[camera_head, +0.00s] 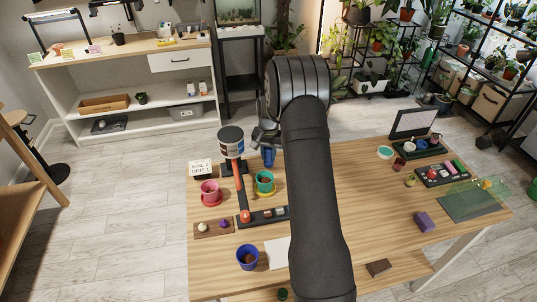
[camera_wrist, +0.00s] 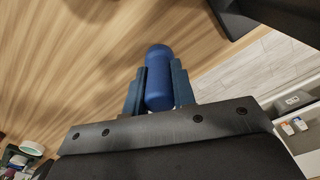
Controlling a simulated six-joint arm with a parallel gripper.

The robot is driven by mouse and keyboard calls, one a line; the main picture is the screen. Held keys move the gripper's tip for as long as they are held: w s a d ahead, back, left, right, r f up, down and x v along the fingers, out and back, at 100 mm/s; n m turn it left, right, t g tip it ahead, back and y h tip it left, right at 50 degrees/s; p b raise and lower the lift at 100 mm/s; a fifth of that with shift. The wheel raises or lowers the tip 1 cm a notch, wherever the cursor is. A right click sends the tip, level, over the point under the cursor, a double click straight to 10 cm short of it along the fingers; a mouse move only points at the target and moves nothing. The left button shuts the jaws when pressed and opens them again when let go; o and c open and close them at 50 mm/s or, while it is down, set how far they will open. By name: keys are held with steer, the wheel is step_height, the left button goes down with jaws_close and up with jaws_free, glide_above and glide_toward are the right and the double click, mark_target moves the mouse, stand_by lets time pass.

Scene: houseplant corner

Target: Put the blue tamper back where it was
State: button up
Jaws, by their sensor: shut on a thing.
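The blue tamper (camera_wrist: 158,80) is a smooth rounded cylinder between my gripper's (camera_wrist: 158,88) two blue-grey fingers in the wrist view. The fingers are closed on its sides and its rounded end sticks out past them. In the head view the tamper (camera_head: 268,157) hangs below my gripper (camera_head: 266,140), near the table's far left edge and behind the teal pot. My arm hides part of the table there.
A tall orange-red piece with a banded cylinder (camera_head: 231,140) stands close left of my gripper. The table's middle right is largely clear.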

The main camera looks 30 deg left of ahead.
steer(key=shift+f, duration=0.1)
steer(key=o, duration=1)
step_height(320, 180, up, 12)
steer(key=shift+r, duration=0.15)
steer(key=shift+f, duration=4.05)
